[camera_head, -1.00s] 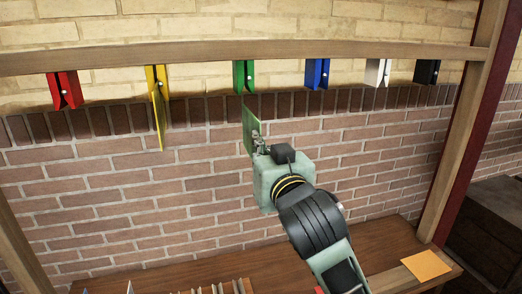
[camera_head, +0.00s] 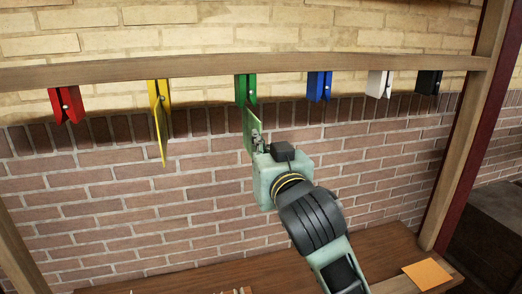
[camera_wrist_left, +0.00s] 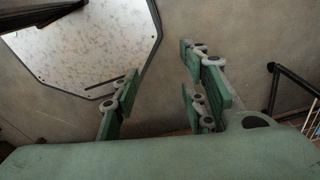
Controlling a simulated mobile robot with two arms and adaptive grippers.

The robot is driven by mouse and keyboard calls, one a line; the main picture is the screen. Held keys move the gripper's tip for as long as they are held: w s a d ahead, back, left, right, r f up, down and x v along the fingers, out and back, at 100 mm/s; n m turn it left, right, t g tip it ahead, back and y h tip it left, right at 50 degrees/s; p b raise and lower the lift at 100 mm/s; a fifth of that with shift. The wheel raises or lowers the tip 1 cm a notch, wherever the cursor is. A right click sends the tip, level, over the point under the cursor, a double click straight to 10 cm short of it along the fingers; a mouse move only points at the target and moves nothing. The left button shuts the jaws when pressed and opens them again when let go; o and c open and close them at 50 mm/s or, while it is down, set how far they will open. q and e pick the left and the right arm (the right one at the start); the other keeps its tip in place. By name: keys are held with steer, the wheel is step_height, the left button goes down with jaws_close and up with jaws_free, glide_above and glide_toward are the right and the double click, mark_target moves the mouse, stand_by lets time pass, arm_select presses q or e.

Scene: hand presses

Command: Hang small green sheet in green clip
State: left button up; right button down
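The small green sheet (camera_head: 248,130) stands upright in the head view, seen nearly edge-on. My right gripper (camera_head: 257,141), on the arm from the lower right, is shut on the sheet's right side; its fingertips are partly hidden. The green clip (camera_head: 246,88) hangs from the wooden beam just above. The sheet's top edge appears to meet the clip's lower end; whether it is between the jaws I cannot tell. My left gripper (camera_wrist_left: 160,103) is open and empty in the left wrist view and is outside the head view.
A yellow clip (camera_head: 165,93) holds a yellow sheet (camera_head: 159,131) to the left. Red (camera_head: 66,105), blue (camera_head: 319,86), white (camera_head: 379,83) and black (camera_head: 429,81) clips hang empty. An orange sheet (camera_head: 427,273) lies on the wooden table (camera_head: 385,250) below. A post (camera_head: 462,150) stands at right.

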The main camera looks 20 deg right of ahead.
mark_target(260, 128)
arm_select(q)
steer(key=shift+w+d+r, duration=0.1)
steer(key=shift+w+r, duration=0.15)
steer(key=shift+w, duration=0.55)
steer(key=shift+s, duration=0.1)
steer(key=shift+r+p, duration=0.2)
steer(key=shift+p, duration=0.25)
stand_by(0.4)
steer(key=shift+r, duration=0.15)
arm_select(e)
steer(key=shift+r, duration=0.2)
arm_select(q)
steer(key=shift+r+p, duration=0.9)
steer(key=shift+p, duration=0.15)
arm_select(e)
steer(key=shift+r, duration=1)
steer(key=shift+r, duration=0.2)
steer(key=shift+r, duration=0.9)
